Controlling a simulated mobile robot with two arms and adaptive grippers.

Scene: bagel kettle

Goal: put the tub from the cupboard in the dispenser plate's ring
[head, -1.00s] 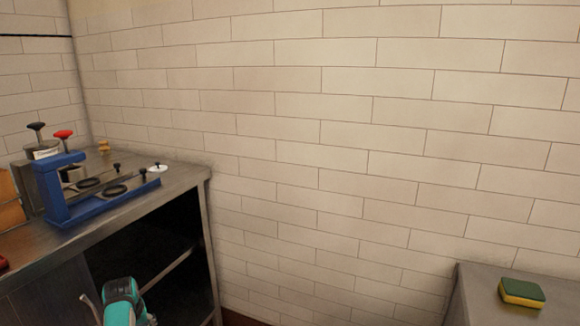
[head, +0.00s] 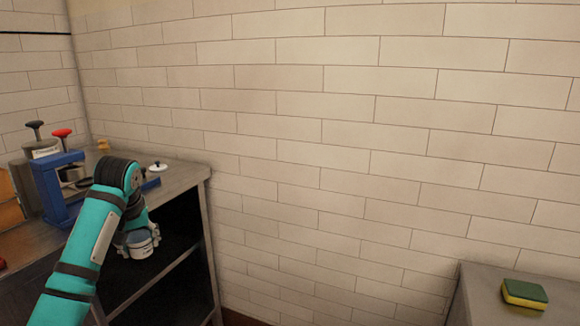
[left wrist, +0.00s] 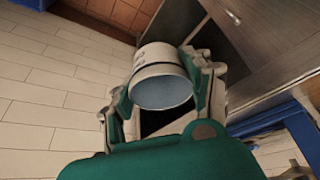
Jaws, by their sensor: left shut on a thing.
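The tub (head: 143,246) is small and white with a blue-grey top. My left gripper (head: 138,240) is shut on it and holds it in front of the cupboard's dark opening (head: 182,228), below the counter top. In the left wrist view the tub (left wrist: 163,78) sits between both fingers, its pale blue round face towards the camera. The blue dispenser plate (head: 50,190) stands on the counter at the left, above and left of the tub. My left arm covers most of its rings. My right gripper is not in view.
The steel counter (head: 185,180) has a front edge above the cupboard. A canister with a black knob (head: 36,132), a red knob (head: 61,133) and a small white lid (head: 158,167) are near the plate. A sponge (head: 524,293) lies on a separate surface at right.

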